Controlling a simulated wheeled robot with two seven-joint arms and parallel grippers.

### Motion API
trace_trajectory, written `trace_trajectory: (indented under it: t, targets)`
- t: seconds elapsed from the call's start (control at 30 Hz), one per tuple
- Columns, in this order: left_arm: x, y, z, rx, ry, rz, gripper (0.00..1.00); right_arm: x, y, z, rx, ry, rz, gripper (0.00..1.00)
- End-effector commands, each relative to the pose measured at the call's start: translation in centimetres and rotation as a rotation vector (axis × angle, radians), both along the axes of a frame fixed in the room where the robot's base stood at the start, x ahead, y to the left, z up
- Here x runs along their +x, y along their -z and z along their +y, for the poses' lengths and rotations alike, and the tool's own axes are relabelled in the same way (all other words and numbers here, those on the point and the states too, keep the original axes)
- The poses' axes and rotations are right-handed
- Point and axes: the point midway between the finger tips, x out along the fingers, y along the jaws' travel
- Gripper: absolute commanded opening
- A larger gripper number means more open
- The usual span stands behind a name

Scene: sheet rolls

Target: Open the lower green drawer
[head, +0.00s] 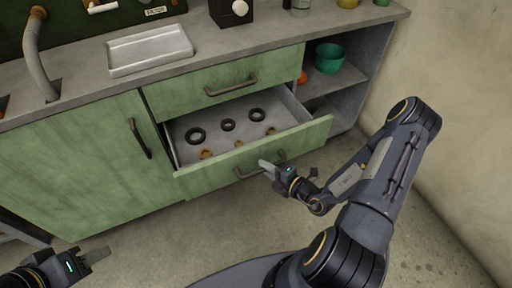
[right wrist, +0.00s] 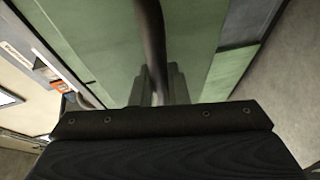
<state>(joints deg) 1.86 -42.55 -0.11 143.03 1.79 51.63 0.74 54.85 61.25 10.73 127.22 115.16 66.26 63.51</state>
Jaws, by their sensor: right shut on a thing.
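The lower green drawer (head: 218,177) stands pulled out from the cabinet in the head view, with several black rings and tan rings lying in its grey tray. My right gripper (head: 270,166) is at its front and is shut on the dark bar handle (head: 245,173). In the right wrist view the handle (right wrist: 152,45) runs down between the fingers (right wrist: 158,88) against the green front. My left gripper (head: 95,256) is low at the left, away from the cabinet; its finger gap does not show clearly.
The upper green drawer (head: 215,93) is shut above it. A green cabinet door (head: 80,160) is at the left. An open shelf at the right holds a green bowl (head: 329,57). A white tray (head: 150,49) lies on the counter. The floor in front is clear.

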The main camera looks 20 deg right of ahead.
Motion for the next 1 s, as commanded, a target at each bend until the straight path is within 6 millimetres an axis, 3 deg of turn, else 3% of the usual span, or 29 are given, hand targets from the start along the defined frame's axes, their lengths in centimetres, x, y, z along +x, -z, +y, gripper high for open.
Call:
trace_trajectory:
  t: [0.2, 0.4, 0.97, 1.0]
  targets:
    - [0.0, -0.7, 0.0, 0.000, 0.000, 0.000, 0.36, -4.5, -0.1, -0.2, 0.003, 0.003, 0.002, 0.00]
    - [0.0, -0.8, 0.0, 0.000, 0.000, 0.000, 0.36, -6.8, 0.0, -0.3, 0.000, 0.002, 0.000, 0.00]
    - [0.0, -0.9, 0.0, 0.000, 0.000, 0.000, 0.36, -7.8, 0.0, -0.3, -0.001, 0.001, -0.003, 0.00]
    - [0.0, -0.9, 0.0, 0.000, 0.000, 0.000, 0.36, -7.8, 0.0, -0.3, -0.001, 0.001, -0.003, 0.18]
